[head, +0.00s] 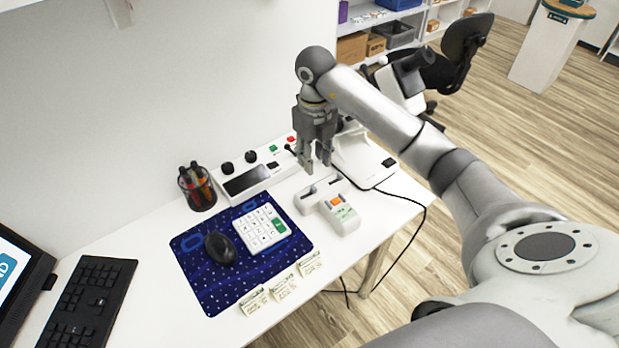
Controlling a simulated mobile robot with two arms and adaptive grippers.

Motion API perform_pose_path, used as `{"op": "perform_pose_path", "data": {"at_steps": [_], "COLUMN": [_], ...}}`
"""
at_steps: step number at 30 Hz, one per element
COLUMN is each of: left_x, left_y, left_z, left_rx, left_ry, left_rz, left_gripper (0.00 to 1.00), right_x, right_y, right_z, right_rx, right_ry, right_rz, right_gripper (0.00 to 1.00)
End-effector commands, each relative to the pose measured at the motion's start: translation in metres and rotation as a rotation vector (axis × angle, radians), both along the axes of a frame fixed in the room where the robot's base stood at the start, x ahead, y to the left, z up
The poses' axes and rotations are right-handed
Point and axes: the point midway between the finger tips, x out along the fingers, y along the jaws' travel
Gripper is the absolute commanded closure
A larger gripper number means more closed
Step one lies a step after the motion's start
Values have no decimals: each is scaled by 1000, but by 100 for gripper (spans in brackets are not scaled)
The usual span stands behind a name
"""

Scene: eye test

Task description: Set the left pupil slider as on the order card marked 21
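A white T-shaped pupil meter (345,218) lies on the white table, with a small orange patch and green marks on its body. Its wider end has small dark details; the left pupil slider is too small to make out. Several small order cards stand along the front edge of the blue mat: one at the left (254,299), one in the middle (283,286) and one at the right (309,264). Their numbers are not legible. My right gripper (316,169) points down above the meter's far end, its fingers apart with nothing seen between them. My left gripper is not in view.
A white instrument with knobs (246,181) and a white microscope-like device (362,160) stand behind the meter. A keypad (261,229) and black mouse (220,248) lie on the blue mat (205,292). A pen cup (197,188) and keyboard (88,303) are farther left. A black cable (408,200) crosses the table's right edge.

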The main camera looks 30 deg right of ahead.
Motion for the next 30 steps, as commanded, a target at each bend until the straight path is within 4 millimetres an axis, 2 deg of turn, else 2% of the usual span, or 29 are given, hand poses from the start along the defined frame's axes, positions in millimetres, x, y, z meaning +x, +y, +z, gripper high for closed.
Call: {"op": "perform_pose_path", "data": {"at_steps": [3,7,11,15,21,27,30], "left_x": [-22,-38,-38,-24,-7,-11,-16], "left_y": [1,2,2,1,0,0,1], "left_z": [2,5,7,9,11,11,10], "left_rx": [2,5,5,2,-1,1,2], "left_ry": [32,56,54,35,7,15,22], "left_rz": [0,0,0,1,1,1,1], "left_gripper": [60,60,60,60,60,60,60], "right_x": [-2,-1,-2,-1,0,0,0], "right_y": [1,1,1,1,1,1,1], "right_z": [-21,-47,-70,-86,-95,-95,-95], "right_rx": [2,3,3,4,2,3,3], "right_ry": [6,4,5,2,-1,-2,-1], "right_rz": [0,0,1,2,2,3,3], "right_gripper": [68,68,68,68,68,68,79]}}
